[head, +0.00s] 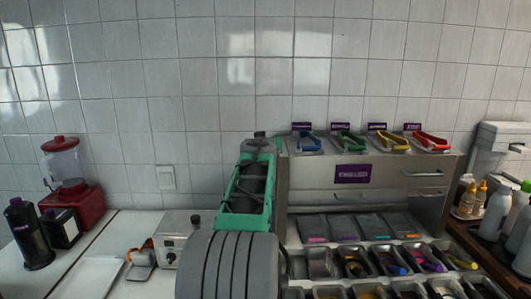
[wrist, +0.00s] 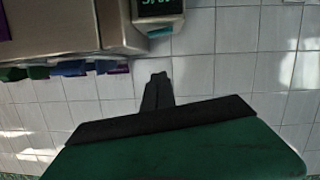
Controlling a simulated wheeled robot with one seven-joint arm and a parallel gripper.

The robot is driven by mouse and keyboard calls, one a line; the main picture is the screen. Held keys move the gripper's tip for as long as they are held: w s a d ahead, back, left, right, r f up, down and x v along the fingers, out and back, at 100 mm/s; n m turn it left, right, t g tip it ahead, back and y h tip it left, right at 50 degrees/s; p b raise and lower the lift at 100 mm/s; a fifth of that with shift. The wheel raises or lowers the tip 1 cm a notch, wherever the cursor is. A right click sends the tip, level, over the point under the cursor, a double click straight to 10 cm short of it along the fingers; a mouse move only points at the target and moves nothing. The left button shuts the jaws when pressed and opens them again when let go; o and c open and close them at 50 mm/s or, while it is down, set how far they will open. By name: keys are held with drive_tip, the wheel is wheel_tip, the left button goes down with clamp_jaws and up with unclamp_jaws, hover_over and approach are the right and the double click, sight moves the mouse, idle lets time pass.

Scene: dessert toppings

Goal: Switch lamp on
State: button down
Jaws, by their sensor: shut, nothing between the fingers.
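No lamp is recognisable in either view. A small white wall plate (head: 167,177), which looks like a switch, is on the tiled wall left of my arm in the head view. My gripper (wrist: 160,77) is shut and empty in the wrist view, with its dark fingertips together in front of the white tiles. In the head view my arm rises in the middle and hides most of the gripper, right of the wall plate and apart from it. I cannot make out the plate in the wrist view.
A steel cabinet (head: 316,166) with coloured tongs on top stands right of my arm, with topping trays in front. A steel appliance (head: 178,236) sits below the plate. A red blender (head: 68,180) and dark bottle (head: 28,235) are left. The wall around the plate is clear.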

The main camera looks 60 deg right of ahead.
drive_tip(key=p+x, duration=0.4)
drive_tip(key=x, duration=0.4)
drive_tip(key=shift+w+d, duration=0.15)
drive_tip(key=shift+d, duration=0.15)
drive_tip(key=f, duration=0.1)
drive_tip(key=d+f+p, duration=0.1)
drive_tip(key=f, duration=0.1)
drive_tip(key=shift+f, duration=0.7)
drive_tip(key=shift+s+f+m+b, duration=0.25)
drive_tip(key=shift+f+m+b, duration=0.25)
drive_tip(key=shift+b, duration=0.5)
drive_tip(key=shift+s+r+p, duration=0.2)
drive_tip(key=shift+r+p, duration=0.25)
drive_tip(key=shift+r, duration=0.8)
drive_tip(key=shift+s+r+p, duration=0.25)
drive_tip(key=shift+r+p, duration=0.15)
drive_tip(key=shift+r, duration=0.8)
drive_tip(key=b+v, duration=0.4)
drive_tip(key=v, duration=0.5)
drive_tip(key=shift+s, duration=0.4)
